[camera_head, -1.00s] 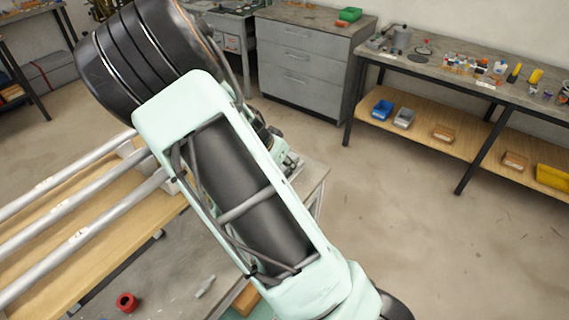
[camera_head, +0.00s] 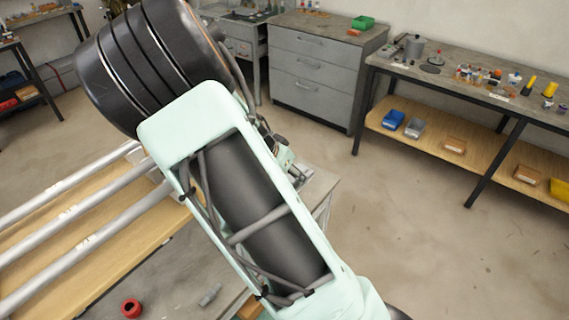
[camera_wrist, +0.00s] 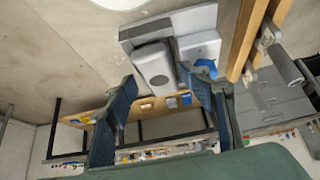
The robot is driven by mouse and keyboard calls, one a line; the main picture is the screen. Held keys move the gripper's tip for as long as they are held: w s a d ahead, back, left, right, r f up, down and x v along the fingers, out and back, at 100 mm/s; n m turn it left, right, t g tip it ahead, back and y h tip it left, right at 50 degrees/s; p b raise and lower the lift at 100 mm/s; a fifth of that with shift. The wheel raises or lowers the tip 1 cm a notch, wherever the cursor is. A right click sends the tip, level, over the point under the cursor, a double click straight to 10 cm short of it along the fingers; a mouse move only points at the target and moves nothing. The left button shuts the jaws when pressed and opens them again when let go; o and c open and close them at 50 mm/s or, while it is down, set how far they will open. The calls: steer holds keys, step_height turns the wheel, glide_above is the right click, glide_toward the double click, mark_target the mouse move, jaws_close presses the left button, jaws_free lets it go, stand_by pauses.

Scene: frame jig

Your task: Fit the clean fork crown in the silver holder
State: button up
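My gripper (camera_wrist: 157,76) shows in the wrist view, which is upside down. Its two dark blue fingers stand apart. A rounded grey block (camera_wrist: 154,64) appears between the fingertips, with a larger pale grey piece (camera_wrist: 190,20) behind it. I cannot tell what either is, or how far off. I see no clear contact with the fingers. In the head view my arm hides most of the work area and the gripper. A small grey part (camera_head: 210,294) lies on the table (camera_head: 175,285) in front. I cannot identify the fork crown or the silver holder for certain.
Long silver tubes (camera_head: 85,232) lie along the wooden board (camera_head: 125,250) at the left. A red ring (camera_head: 131,308) lies on the table. A grey drawer cabinet (camera_head: 315,65) and a bench with a wooden shelf (camera_head: 480,150) stand beyond. The floor (camera_head: 400,240) between is clear.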

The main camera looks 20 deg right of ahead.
steer(key=v, duration=0.9)
steer(key=shift+s+d+r, duration=0.2)
steer(key=shift+s+r, duration=0.05)
steer(key=shift+r, duration=0.2)
